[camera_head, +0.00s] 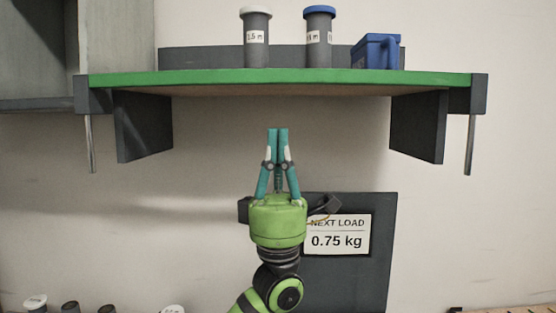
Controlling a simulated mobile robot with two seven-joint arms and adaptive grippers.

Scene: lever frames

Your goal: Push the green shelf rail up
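The green shelf rail (200,77) runs along the front edge of a wall shelf, high in the head view. It looks level, with a grey block at each end and dark brackets (143,126) below. My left gripper (277,130) points up below the middle of the rail. Its teal fingers are close together and nothing shows between them. A gap shows in the picture between the fingertips and the shelf underside. My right gripper is not in view.
On the shelf stand two grey canisters, one white-lidded (257,38) and one blue-lidded (319,38), and a blue container (376,52). A sign (337,235) reads "NEXT LOAD 0.75 kg". Thin metal rods (470,145) hang at both shelf ends. Several lids show at the lower left.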

